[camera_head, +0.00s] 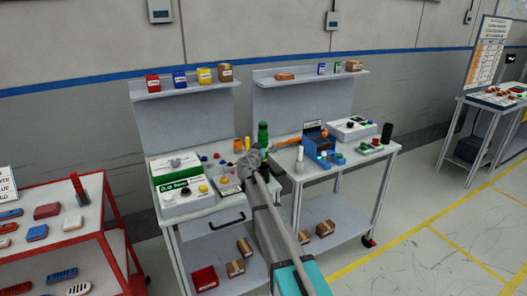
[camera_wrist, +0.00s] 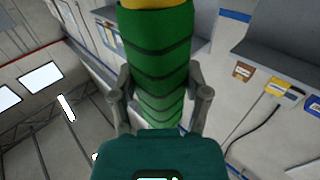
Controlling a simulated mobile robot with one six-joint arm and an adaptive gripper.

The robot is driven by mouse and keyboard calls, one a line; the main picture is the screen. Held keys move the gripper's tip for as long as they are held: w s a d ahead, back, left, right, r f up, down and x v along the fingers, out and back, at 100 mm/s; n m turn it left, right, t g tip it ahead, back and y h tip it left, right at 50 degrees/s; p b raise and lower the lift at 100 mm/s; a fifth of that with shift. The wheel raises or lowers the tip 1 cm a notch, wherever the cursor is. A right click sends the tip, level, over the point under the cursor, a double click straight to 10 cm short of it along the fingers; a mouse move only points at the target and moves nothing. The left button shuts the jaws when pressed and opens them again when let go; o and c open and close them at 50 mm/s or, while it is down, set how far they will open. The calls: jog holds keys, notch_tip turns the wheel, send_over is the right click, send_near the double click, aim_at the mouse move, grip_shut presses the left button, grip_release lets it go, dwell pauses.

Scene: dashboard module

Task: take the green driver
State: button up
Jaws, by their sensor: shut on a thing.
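The green driver (camera_wrist: 158,65) fills the upper middle of the wrist view as a thick green handle with dark bands and a yellow end at the top edge. My gripper (camera_wrist: 160,98) has one finger on each side of the handle and is shut on it. In the head view the green driver (camera_head: 263,134) stands upright just above my gripper (camera_head: 256,157), near the gap between the two workbenches. Its lower part is hidden by the gripper, and I cannot tell whether it touches a bench.
The left bench (camera_head: 228,222) holds a green-and-white box (camera_head: 175,167) and a control box (camera_head: 186,199). The right bench (camera_head: 312,172) carries a blue bin (camera_head: 316,137), an orange tool (camera_head: 286,142) and a black cylinder (camera_head: 386,133). Shelves stand behind. A red cart (camera_head: 118,249) is at left.

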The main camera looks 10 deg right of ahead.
aim_at(262, 124)
grip_shut()
jog(key=shift+r, duration=0.15)
notch_tip(262, 124, up, 10)
jog(key=p, duration=1)
dwell(0.7)
